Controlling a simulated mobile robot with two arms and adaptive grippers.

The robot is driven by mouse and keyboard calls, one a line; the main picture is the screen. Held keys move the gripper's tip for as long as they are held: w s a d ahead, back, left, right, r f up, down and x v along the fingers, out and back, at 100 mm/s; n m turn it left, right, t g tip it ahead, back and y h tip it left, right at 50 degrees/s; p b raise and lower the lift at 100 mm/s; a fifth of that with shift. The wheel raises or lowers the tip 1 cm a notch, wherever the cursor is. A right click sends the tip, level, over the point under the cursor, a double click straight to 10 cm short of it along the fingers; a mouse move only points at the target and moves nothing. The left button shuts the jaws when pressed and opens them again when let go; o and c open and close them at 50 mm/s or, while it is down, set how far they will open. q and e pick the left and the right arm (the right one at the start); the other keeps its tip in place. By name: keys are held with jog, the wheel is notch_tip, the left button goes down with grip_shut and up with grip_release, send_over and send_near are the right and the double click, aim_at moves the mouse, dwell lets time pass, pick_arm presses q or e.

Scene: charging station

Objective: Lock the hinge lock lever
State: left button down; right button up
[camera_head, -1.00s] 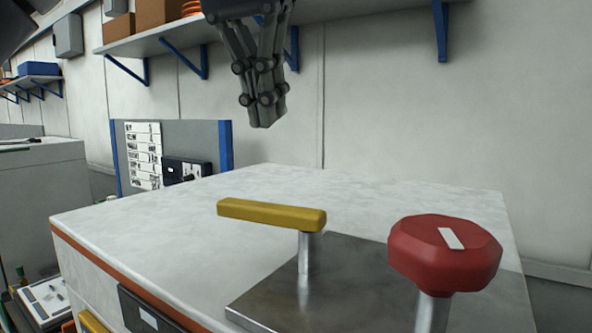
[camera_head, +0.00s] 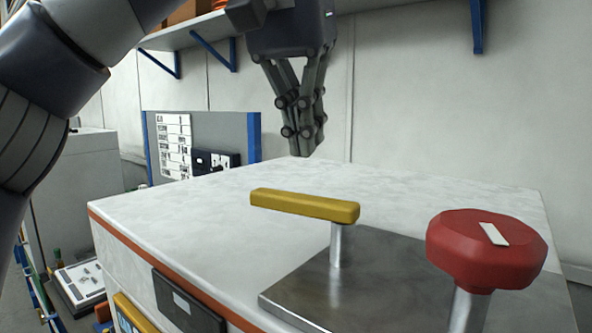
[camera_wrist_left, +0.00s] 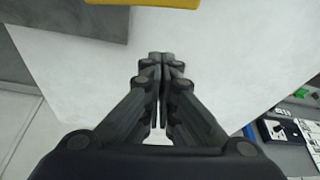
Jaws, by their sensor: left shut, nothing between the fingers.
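A yellow lever (camera_head: 304,205) sits on a short silver post on a grey metal plate (camera_head: 375,275) on the bench. It lies level, its long arm reaching left from the post. Its edge also shows at the top of the left wrist view (camera_wrist_left: 150,2). My left gripper (camera_head: 302,150) points down above the bench, above and behind the lever in the head view. It is shut and empty, apart from the lever. Its closed fingertips show in the left wrist view (camera_wrist_left: 161,58). My right gripper is out of view.
A red knob (camera_head: 486,248) with a white mark stands on a post at the right of the plate. The white bench top (camera_head: 200,215) is clear left of and behind the plate. A shelf (camera_head: 190,38) with blue brackets runs along the wall above.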

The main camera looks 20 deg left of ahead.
pick_arm(q)
jog(key=x, duration=0.5)
jog(key=shift+b, duration=0.35)
jog(key=shift+s+a+r, duration=0.1)
jog(key=shift+s, duration=0.3)
jog(key=shift+s+a+p, duration=0.15)
jog(key=shift+s+p, duration=0.05)
jog(key=shift+s, duration=0.7)
jog(key=shift+s+a+p, duration=0.15)
jog(key=shift+s+p, duration=0.05)
jog(key=shift+s, duration=0.7)
jog(key=shift+w+d, duration=0.1)
jog(key=shift+w, duration=0.25)
jog(key=shift+s+d, duration=0.1)
